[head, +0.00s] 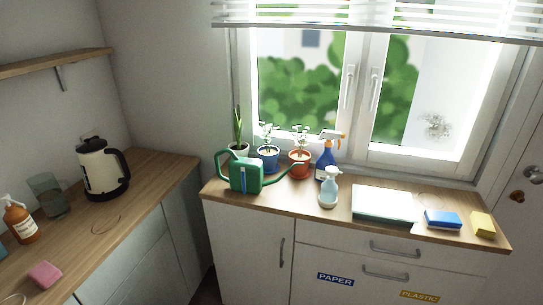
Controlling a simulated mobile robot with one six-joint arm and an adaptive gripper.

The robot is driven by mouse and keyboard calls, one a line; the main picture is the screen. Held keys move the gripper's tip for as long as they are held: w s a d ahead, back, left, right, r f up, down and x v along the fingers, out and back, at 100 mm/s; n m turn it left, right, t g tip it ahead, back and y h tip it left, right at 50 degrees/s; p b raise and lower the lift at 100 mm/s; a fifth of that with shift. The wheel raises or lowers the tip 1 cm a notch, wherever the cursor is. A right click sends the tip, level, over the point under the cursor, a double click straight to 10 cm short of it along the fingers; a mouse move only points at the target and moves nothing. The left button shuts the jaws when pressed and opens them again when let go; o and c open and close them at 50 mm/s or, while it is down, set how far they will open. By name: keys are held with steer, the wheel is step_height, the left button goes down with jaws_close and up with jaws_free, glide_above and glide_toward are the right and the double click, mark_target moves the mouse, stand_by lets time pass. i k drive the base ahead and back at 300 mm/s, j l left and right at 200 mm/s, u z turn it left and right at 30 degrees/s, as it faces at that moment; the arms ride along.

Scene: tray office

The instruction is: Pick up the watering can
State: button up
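A green watering can (246,176) stands upright on the wooden counter under the window, near its left end. Its handle loop is on the left and its spout points right. It stands in front of a potted spiky plant (238,124) and a blue pot (267,158), partly hiding the spiky plant's pot. The spout reaches in front of a terracotta pot (299,164). My gripper is not in view.
A blue spray bottle (325,164), a clear bottle (329,188), a flat white-topped box (384,205), a blue sponge (442,219) and a yellow sponge (482,224) stand to the right. A kettle (102,170) stands on the left counter (150,177).

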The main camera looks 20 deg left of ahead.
mark_target(245, 174)
steer(key=u, duration=0.4)
steer(key=i+u, duration=0.15)
steer(key=u, duration=0.2)
steer(key=i+u, duration=0.1)
steer(key=u, duration=0.65)
steer(key=i+l+u, duration=0.25)
steer(key=i+l, duration=0.15)
steer(key=i+l+u, duration=0.25)
steer(key=i+l, duration=0.25)
steer(key=i+l+u, duration=0.25)
steer(key=i+l, duration=0.15)
steer(key=l, duration=0.25)
